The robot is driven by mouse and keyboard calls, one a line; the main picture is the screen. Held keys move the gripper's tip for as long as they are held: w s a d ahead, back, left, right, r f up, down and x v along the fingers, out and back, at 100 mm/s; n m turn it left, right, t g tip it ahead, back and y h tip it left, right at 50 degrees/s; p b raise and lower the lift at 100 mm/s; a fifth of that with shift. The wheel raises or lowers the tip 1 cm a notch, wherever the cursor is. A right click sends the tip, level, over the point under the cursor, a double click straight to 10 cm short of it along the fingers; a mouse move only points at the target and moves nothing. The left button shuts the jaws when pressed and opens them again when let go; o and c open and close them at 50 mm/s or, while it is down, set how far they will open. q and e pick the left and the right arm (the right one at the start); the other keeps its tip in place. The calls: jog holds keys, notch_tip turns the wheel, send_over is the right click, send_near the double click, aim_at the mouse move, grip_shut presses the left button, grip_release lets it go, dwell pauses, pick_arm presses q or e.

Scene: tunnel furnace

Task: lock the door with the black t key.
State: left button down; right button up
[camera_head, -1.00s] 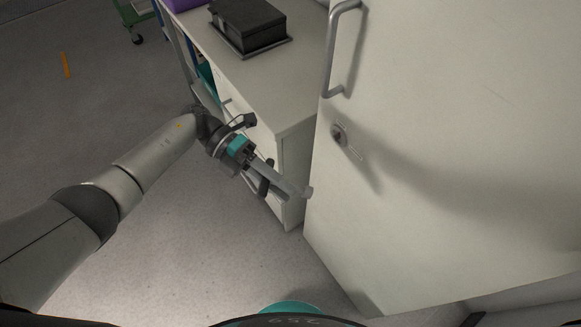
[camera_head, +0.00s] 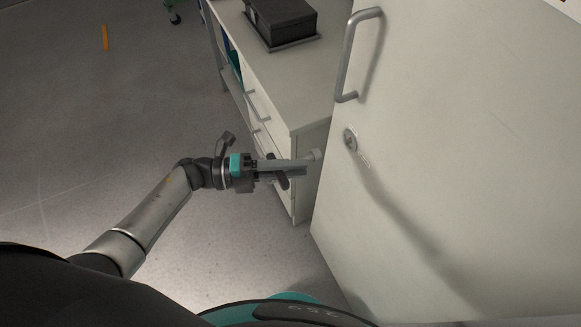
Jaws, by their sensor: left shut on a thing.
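The white door (camera_head: 460,150) fills the right side, with a round metal lock (camera_head: 350,140) below its handle. My left gripper (camera_head: 292,166) is shut on the black T key (camera_head: 283,182). The key's dark crossbar shows at the fingers, which partly hide the rest of it. A light grey round end shows just beyond the fingertips, towards the door. The gripper is to the left of the lock and slightly lower in the picture, with a gap between them. My right gripper is not in view.
A grey bar handle (camera_head: 347,60) stands out from the door above the lock. A white drawer cabinet (camera_head: 290,95) stands behind the gripper, with a black box (camera_head: 283,20) on top.

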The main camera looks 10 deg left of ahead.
aim_at(314, 158)
pick_arm(q)
jog(key=shift+w+d+b, duration=0.2)
jog(key=shift+w+d, duration=0.5)
jog(key=shift+d, duration=0.3)
jog(key=shift+w+d+b, duration=0.15)
jog(key=shift+w+d, duration=0.5)
jog(key=shift+d, duration=0.3)
jog(key=shift+w+d+b, duration=0.3)
jog(key=shift+b, duration=0.05)
jog(key=shift+w+d, duration=0.1)
jog(key=shift+w+d, duration=0.2)
jog(key=shift+d, duration=0.1)
jog(key=shift+w+d+b, duration=0.2)
jog(key=shift+d+b, duration=0.1)
jog(key=shift+b, duration=0.1)
dwell(0.6)
